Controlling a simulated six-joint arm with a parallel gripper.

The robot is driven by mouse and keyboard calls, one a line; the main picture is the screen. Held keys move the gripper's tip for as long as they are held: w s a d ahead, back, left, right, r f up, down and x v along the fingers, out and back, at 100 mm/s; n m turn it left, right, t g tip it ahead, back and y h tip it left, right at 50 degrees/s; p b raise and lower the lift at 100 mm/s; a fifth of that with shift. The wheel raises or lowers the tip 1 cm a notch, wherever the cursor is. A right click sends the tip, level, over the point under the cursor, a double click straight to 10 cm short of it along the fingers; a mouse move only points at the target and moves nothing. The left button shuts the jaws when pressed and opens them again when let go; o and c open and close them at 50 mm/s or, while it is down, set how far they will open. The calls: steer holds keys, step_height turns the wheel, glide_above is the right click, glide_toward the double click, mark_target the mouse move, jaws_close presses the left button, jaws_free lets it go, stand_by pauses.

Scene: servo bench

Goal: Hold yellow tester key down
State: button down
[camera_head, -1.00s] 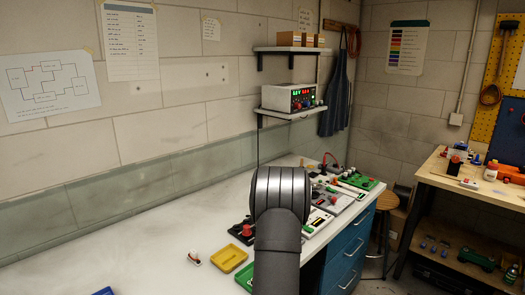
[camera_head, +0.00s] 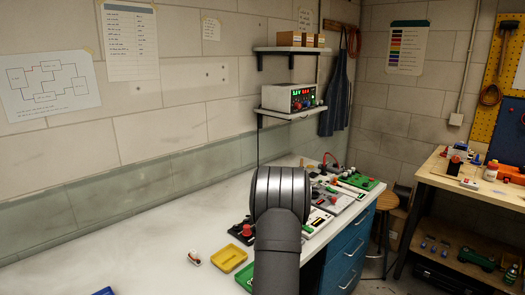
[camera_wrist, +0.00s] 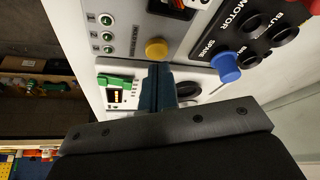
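The yellow tester key (camera_wrist: 156,49) is a round button on a light grey panel in the wrist view. My gripper (camera_wrist: 158,68) comes up from the bottom of that view, its dark blue fingers together with nothing visible between them. The fingertips lie just below the yellow key in the picture; whether they touch it I cannot tell. In the head view my arm hides the gripper and the key.
A blue plug or knob (camera_wrist: 224,68) and black sockets (camera_wrist: 252,25) sit right of the key. A green connector (camera_wrist: 115,82) is at the lower left. In the head view, a yellow tray (camera_head: 229,259) lies on the white bench (camera_head: 120,250), whose left part is mostly clear.

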steer(key=shift+f, duration=0.95)
stand_by(1.5)
stand_by(1.2)
steer(key=shift+r, duration=3.55)
steer(key=shift+f, duration=0.1)
steer(key=shift+f, duration=3.15)
